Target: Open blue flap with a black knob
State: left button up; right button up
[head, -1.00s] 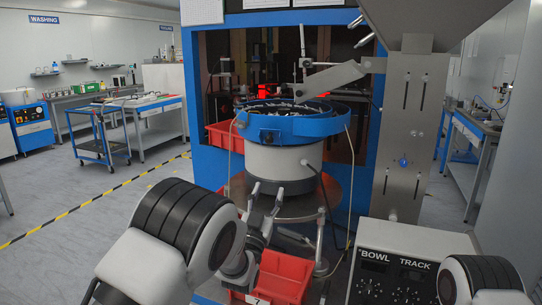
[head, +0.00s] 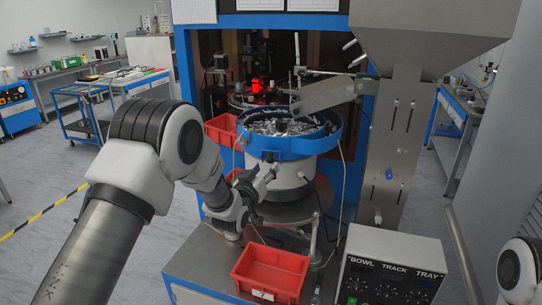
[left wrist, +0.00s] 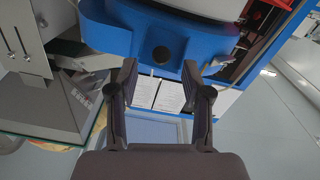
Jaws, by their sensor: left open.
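The blue flap (left wrist: 125,38) is on the blue rim of the bowl feeder, and its round black knob (left wrist: 160,54) shows near the top middle of the left wrist view. In the head view the blue rim (head: 300,146) circles a bowl full of small metal parts. My left gripper (head: 262,174) is in front of the bowl, just below the rim. In the left wrist view its two fingers (left wrist: 160,72) are apart and empty, one on each side of the knob's line. I cannot tell whether they touch anything. My right gripper is out of view.
A red bin (head: 272,271) stands on the bench below my left arm. A control box (head: 392,262) is right of it. A steel hopper column (head: 397,150) stands right of the bowl. A thin cable hangs by the bowl.

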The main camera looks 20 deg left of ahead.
aim_at(269, 162)
pick_arm(q)
jog(key=w+p, duration=0.1)
jog(key=w, duration=0.2)
jog(key=shift+w+a+r, duration=0.1)
jog(key=shift+w, duration=0.2)
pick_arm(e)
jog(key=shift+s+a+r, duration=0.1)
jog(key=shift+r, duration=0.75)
pick_arm(q)
jog(key=shift+c, duration=0.3)
